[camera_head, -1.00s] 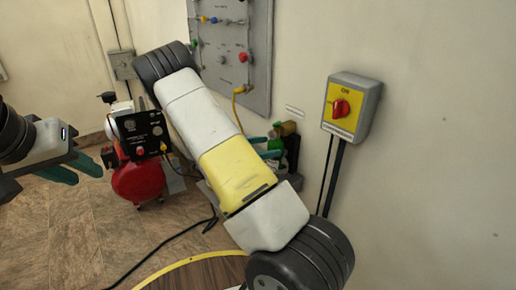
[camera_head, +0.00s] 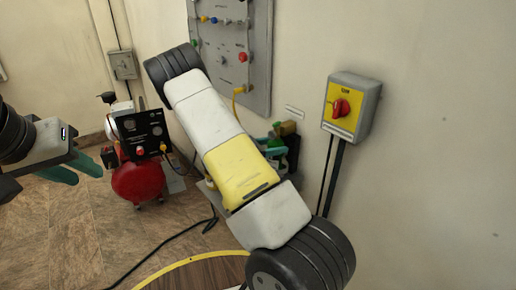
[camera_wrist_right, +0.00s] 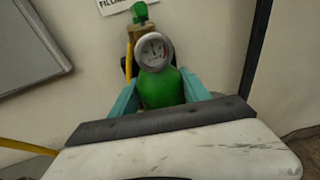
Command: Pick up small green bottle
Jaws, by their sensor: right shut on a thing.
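The small green bottle (camera_wrist_right: 160,88) stands between the teal fingers of my right gripper (camera_wrist_right: 160,95) in the right wrist view. A round gauge (camera_wrist_right: 153,51) and a brass valve with a green knob (camera_wrist_right: 140,13) sit on its top. The right gripper is shut on the bottle. In the head view my right arm hides most of the bottle; the brass and green valve top (camera_head: 284,128) shows beside the wall, with a teal finger (camera_head: 273,150) near it. My left gripper (camera_head: 78,167) is at the left edge, away from the bottle, its teal fingers apart and empty.
A red compressor (camera_head: 139,180) with a black panel stands on the tiled floor. A grey wall panel (camera_head: 235,55) with coloured knobs and a yellow hose is behind my right arm. A yellow switch box (camera_head: 350,105) is on the wall to the right. A black cable crosses the floor.

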